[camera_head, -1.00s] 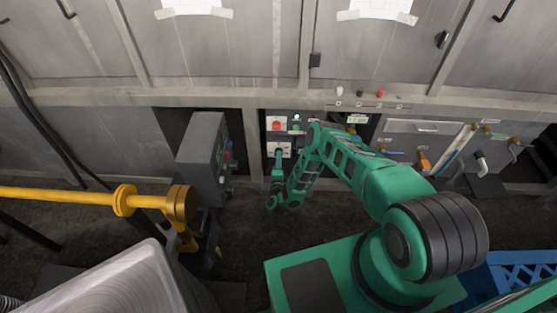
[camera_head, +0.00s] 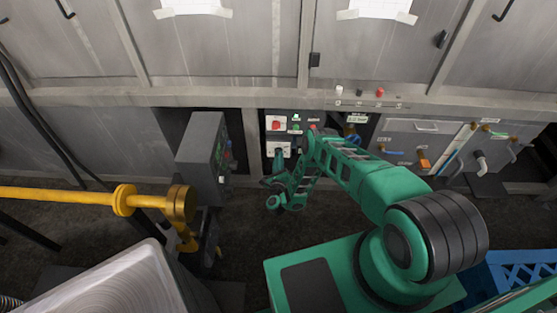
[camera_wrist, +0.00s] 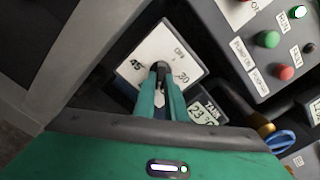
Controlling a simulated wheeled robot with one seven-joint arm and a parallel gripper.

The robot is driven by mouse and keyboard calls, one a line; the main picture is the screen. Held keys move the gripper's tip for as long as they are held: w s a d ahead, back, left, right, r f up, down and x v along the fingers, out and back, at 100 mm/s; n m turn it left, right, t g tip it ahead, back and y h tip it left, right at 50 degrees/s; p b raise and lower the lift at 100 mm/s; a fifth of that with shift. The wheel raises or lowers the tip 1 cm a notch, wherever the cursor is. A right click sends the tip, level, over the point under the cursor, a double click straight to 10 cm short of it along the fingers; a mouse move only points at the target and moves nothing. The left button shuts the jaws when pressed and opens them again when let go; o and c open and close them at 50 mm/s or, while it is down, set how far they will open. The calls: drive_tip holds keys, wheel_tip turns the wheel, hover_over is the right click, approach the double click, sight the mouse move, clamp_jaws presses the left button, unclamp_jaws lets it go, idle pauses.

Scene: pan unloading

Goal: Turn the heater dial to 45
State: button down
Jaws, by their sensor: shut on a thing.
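The heater dial plate (camera_wrist: 140,55) is a white square marked OFF, 30 and 45 in the wrist view, turned askew in the picture. Its black knob (camera_wrist: 162,68) sits in the middle of the plate. My gripper (camera_wrist: 161,80) is shut on the knob, with a green finger on each side of it. The fingers hide part of the knob and the lower plate, so the pointer's exact setting is hard to read. In the head view the white dial plate (camera_head: 287,147) is on the lower part of the panel, with my gripper (camera_head: 279,155) against it.
A tank display (camera_wrist: 202,112) reading about 23 is beside the dial. Green (camera_wrist: 268,39) and red (camera_wrist: 285,73) buttons are on the panel above right. A grey control box (camera_head: 201,146) and a yellow pipe (camera_head: 70,195) stand to the left in the head view.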

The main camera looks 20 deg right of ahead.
drive_tip(key=shift+w+a+m, duration=0.1)
drive_tip(key=shift+a+m, duration=0.05)
drive_tip(key=shift+m, duration=9.85)
drive_tip(key=c, duration=1.8)
unclamp_jaws()
drive_tip(key=shift+c, duration=0.2)
drive_tip(key=shift+o, duration=0.2)
